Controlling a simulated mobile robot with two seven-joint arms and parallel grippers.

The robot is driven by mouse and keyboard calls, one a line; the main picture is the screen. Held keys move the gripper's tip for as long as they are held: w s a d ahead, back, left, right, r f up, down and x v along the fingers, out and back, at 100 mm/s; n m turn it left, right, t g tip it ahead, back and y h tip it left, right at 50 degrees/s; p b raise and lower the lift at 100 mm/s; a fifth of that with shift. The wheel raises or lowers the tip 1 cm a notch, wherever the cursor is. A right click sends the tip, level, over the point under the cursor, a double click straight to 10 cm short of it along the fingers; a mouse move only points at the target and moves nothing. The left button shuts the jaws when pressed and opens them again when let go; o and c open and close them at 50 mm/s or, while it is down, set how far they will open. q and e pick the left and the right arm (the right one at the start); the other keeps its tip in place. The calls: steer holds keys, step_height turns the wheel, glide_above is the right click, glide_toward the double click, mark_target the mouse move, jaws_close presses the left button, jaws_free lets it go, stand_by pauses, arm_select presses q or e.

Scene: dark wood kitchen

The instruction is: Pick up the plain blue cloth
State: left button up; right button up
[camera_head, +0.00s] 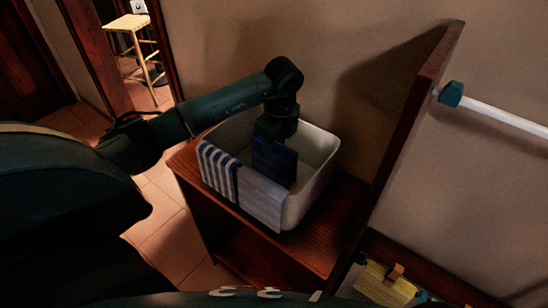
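The plain blue cloth (273,163) is in a white bin (315,187) on the wooden cabinet. It is dark blue and shows just below my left gripper (275,133). My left arm comes in from the left and bends down, so the gripper points into the bin at the cloth's top edge. The fingertips are dark and merge with the cloth, so I cannot tell whether they are open or shut on it. A blue-and-white striped cloth (217,170) hangs over the bin's front-left rim. My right gripper is not in view.
The cabinet top (315,240) has some bare wood right of the bin. An upright wooden panel (408,130) stands to the right, with a white rail (495,115) beyond it. A yellow object (380,285) lies at the bottom right. A stool (130,24) stands far behind.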

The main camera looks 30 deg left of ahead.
arm_select(q)
jaws_close()
steer(key=shift+r, duration=0.15)
